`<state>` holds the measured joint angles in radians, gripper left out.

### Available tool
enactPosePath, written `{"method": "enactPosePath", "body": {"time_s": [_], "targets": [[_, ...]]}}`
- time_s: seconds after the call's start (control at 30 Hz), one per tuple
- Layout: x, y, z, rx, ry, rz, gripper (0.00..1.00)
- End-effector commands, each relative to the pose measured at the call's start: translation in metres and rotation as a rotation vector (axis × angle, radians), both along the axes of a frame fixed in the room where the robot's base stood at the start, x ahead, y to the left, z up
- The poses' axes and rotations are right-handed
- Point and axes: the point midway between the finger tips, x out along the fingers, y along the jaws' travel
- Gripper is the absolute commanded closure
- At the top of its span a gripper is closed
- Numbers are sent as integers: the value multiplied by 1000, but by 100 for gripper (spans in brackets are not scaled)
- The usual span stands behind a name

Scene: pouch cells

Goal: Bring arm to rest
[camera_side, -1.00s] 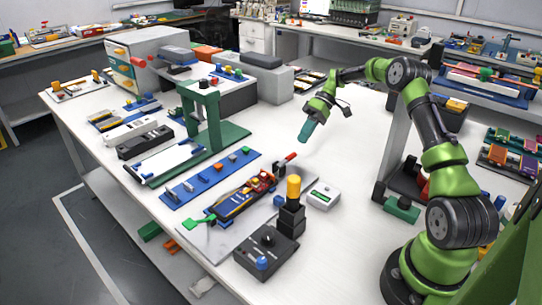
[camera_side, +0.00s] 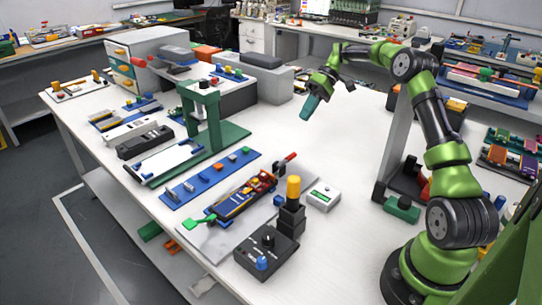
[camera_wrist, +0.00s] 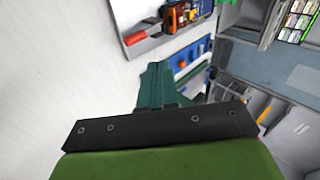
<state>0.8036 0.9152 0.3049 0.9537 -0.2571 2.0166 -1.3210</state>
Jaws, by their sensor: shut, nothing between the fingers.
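My gripper (camera_side: 310,107) hangs above the back part of the white table (camera_side: 345,150), with its teal fingers pointing down. The fingers are together with nothing between them. In the wrist view the teal fingers (camera_wrist: 155,85) show from behind, beyond a dark bracket and a green body. My green and black arm arches from its base at the right of the side view. The gripper is apart from every object on the table.
A green stand (camera_side: 205,115), a blue strip (camera_side: 210,178) with small blocks, and a grey plate with an orange and blue fixture (camera_side: 245,195) lie left of the gripper. A white meter (camera_side: 323,197) and a black box (camera_side: 266,250) stand nearer. The table below the gripper is clear.

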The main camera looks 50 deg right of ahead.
Motion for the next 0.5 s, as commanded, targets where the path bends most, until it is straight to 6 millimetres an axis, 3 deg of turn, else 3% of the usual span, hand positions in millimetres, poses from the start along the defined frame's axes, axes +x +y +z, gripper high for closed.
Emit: {"method": "enactPosePath", "body": {"time_s": [0.1,0.17,0.37,0.5], "targets": [[-6,1,-23,-32,100,-93,100],[-11,7,-25,-75,146,-142,100],[-28,47,-8,-242,224,-270,100],[-48,83,14,-357,219,-365,100]]}}
